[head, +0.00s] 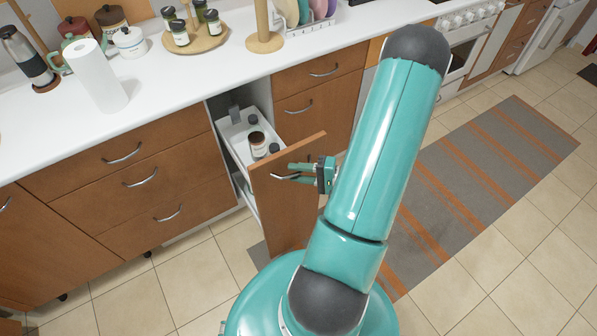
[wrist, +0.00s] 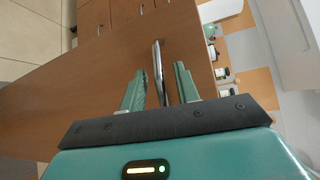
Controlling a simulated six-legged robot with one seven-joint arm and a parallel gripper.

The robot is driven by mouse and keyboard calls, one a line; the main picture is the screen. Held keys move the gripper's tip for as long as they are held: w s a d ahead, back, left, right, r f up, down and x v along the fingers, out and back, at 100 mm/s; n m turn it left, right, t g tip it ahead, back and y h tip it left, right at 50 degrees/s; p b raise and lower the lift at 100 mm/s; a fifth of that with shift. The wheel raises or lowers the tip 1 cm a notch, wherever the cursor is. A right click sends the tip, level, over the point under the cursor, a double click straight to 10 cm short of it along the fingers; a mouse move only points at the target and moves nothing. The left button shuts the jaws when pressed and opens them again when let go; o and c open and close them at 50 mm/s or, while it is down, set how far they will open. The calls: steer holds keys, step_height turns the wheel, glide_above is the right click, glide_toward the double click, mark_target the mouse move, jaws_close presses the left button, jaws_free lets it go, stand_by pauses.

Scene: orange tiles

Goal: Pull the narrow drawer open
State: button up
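The narrow drawer (head: 288,205) is a tall pull-out with a wooden front, and it stands well out from the counter cabinets in the head view. Its white inside shows, with jars in the upper shelf. In the wrist view its wooden front (wrist: 70,105) fills much of the left and middle. The metal handle (wrist: 158,72) lies between the two fingers of my gripper (wrist: 160,88), with a visible gap on each side. My gripper (head: 303,173) also shows at the drawer front's upper part in the head view. The fingers are open around the handle.
A brown-lidded jar (head: 257,144) stands in the drawer. Closed wooden drawers (head: 125,165) flank it on the left and more stand on the right. The white counter (head: 165,85) carries a paper roll, canisters and jars. A grey-orange striped rug (head: 480,165) lies on the tiled floor.

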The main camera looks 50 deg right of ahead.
steer(key=v, duration=1.3)
steer(key=shift+s+d, duration=0.15)
steer(key=shift+s, duration=0.1)
steer(key=shift+r, duration=0.1)
